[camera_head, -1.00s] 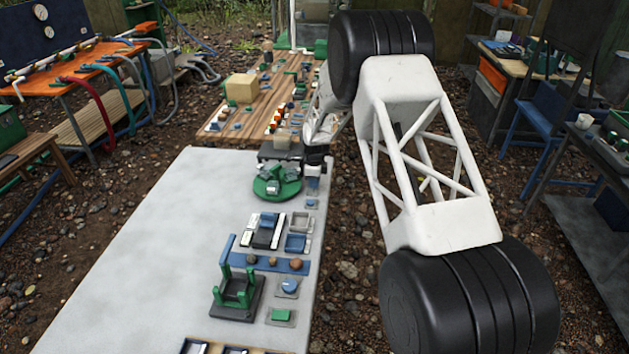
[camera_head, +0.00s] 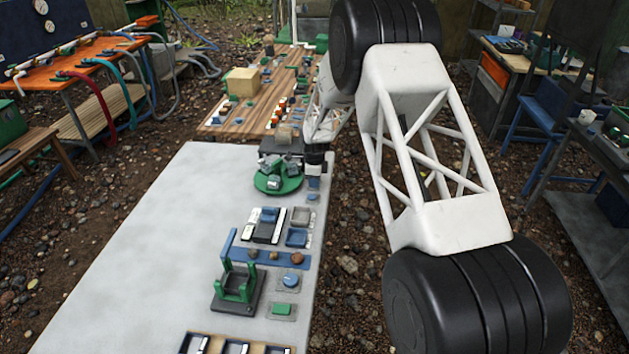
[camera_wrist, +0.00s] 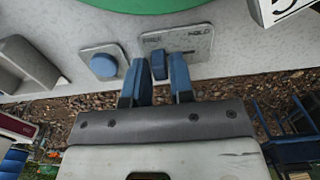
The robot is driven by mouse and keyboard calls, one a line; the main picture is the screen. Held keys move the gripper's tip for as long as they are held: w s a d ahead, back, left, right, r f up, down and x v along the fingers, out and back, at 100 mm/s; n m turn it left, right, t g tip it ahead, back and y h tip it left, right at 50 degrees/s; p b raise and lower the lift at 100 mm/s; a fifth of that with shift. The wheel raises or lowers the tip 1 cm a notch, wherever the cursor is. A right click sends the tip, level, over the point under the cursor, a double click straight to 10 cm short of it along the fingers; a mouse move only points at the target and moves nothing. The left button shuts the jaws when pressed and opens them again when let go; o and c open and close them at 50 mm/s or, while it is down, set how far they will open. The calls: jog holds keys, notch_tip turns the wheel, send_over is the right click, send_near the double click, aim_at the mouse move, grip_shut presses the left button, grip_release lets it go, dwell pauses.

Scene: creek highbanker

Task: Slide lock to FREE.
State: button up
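The lock is a pale plate (camera_wrist: 205,42) marked FREE on the left and HOLD on the right in the wrist view. Its small blue slider (camera_wrist: 158,66) stands at the left part of the plate, below the word FREE. My gripper (camera_wrist: 159,82) has two blue fingers, spread apart at the plate. The slider shows in the gap between them, close to the right finger; I cannot tell whether they touch. In the head view my gripper (camera_head: 315,168) is over the table's right edge beside the green turntable (camera_head: 278,181), and hides much of the lock.
A round blue button (camera_wrist: 103,65) on its own plate is left of the lock in the wrist view. The grey table (camera_head: 150,250) carries several other fixtures (camera_head: 238,285) along its right side. Its left half is clear. Gravel lies beyond its right edge.

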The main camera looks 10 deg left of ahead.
jog(key=shift+o, duration=1)
jog(key=shift+r, duration=0.1)
jog(key=shift+r, duration=3.4)
